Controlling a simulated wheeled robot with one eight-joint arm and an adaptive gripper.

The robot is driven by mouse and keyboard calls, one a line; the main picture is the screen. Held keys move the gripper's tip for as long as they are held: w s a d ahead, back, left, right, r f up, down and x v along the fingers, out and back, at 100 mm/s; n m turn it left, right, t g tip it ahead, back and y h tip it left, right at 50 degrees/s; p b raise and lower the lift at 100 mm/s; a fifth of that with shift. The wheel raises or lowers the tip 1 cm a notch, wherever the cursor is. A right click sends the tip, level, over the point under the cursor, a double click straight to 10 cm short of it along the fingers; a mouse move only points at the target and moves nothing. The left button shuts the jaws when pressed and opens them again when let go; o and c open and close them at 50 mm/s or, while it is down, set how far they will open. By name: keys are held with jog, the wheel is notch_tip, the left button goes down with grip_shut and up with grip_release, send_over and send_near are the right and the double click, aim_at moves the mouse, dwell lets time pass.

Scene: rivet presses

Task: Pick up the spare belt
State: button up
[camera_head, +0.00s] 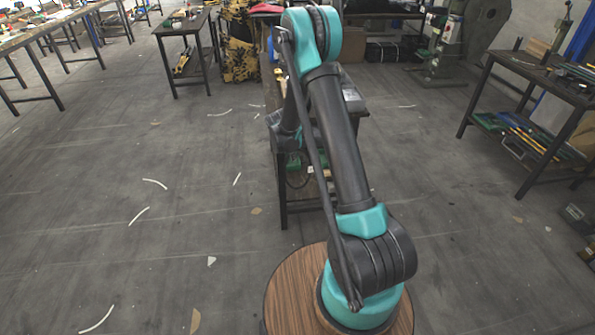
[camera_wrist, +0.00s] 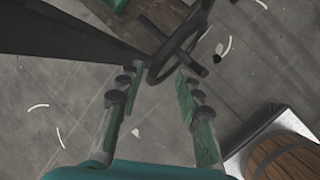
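My gripper (camera_wrist: 157,82) shows in the wrist view with its two fingers apart, so it is open. I cannot tell whether the fingers touch the loop.
A dark slab (camera_wrist: 60,35) fills the wrist view's upper left. A shelved workbench (camera_head: 575,95) stands at the right. The floor at left is open, with scattered scraps.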

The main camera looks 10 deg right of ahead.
jog(key=w+x, duration=0.1)
jog(key=x, duration=0.5)
jog(key=shift+r, duration=0.2)
jog(key=shift+d, duration=0.15)
jog(key=shift+c, duration=0.2)
grip_shut()
